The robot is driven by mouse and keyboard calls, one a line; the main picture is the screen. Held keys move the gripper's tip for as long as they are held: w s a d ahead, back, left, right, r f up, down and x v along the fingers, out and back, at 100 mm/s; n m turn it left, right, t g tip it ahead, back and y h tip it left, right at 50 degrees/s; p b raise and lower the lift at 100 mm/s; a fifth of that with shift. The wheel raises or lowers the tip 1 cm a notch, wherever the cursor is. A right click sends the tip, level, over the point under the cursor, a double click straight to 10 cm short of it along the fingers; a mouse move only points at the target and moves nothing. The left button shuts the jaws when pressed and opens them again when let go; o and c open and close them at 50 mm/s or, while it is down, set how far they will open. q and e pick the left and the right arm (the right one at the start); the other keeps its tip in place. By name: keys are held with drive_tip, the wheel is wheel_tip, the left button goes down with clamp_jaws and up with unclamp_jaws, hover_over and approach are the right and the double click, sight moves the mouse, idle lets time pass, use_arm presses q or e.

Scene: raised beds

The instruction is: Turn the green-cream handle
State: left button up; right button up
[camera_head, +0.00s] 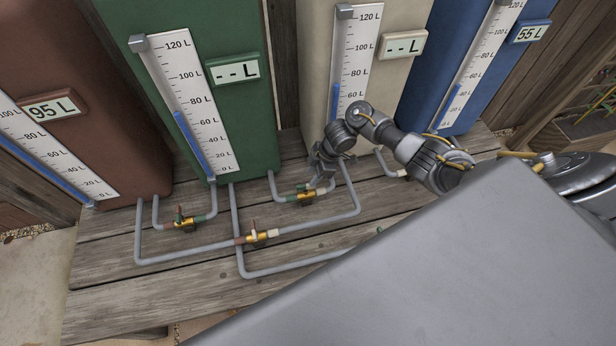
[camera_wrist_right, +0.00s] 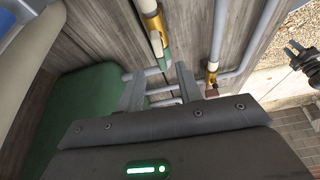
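The green-cream valve (camera_head: 305,196) sits on a pipe between the green tank (camera_head: 140,20) and the cream tank (camera_head: 318,60). It has a brass body with a green band and a cream band. My right gripper (camera_head: 320,182) points down just above it. In the wrist view, the valve (camera_wrist_right: 157,42) lies beyond the fingertips, and the two fingers of my right gripper (camera_wrist_right: 160,84) are apart with no handle visible between them. I cannot see clear contact. The handle's exact position is hidden or too small to tell. My left gripper does not show in the head view.
A brown tank (camera_head: 100,110) and a blue tank (camera_head: 425,70) flank them. Other valves (camera_head: 184,223) (camera_head: 257,237) and grey pipes lie low over the plank deck (camera_head: 110,310). A dark pronged part (camera_wrist_right: 303,62) at the wrist view's right edge may be my left gripper.

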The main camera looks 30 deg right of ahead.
drive_tip(key=shift+v, duration=2)
